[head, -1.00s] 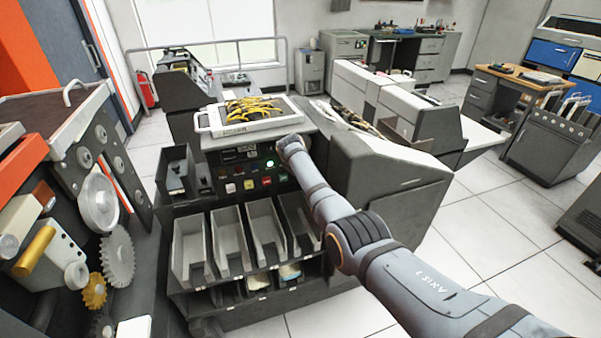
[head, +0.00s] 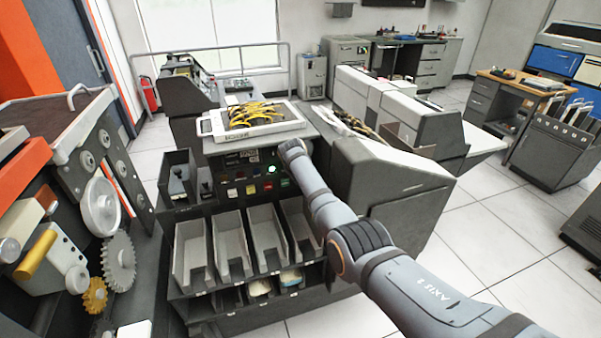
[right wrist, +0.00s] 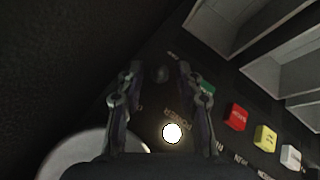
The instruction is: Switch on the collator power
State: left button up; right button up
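The collator's dark control panel (head: 240,172) sits above a row of grey card pockets, and a lamp (head: 271,169) on it glows green. My right arm reaches to the panel's right end; its gripper is hidden from the head. In the right wrist view my right gripper (right wrist: 160,72) is open, its two fingers apart, with a dark round knob (right wrist: 162,73) visible between the tips. The glowing lamp (right wrist: 172,133) looks white there, beside a label that seems to read POWER. A green button (right wrist: 207,89) is partly behind the right finger. Contact cannot be told.
Red (right wrist: 236,117), yellow (right wrist: 265,138) and white (right wrist: 291,157) buttons line the panel to the right. A tray (head: 251,122) with yellow-and-black cables lies on top of the collator. A geared machine (head: 100,205) stands close at left. Open floor lies at right.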

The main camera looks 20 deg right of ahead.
jog(key=v, duration=1.1)
jog(key=shift+r, duration=0.2)
jog(key=shift+s+a, duration=0.15)
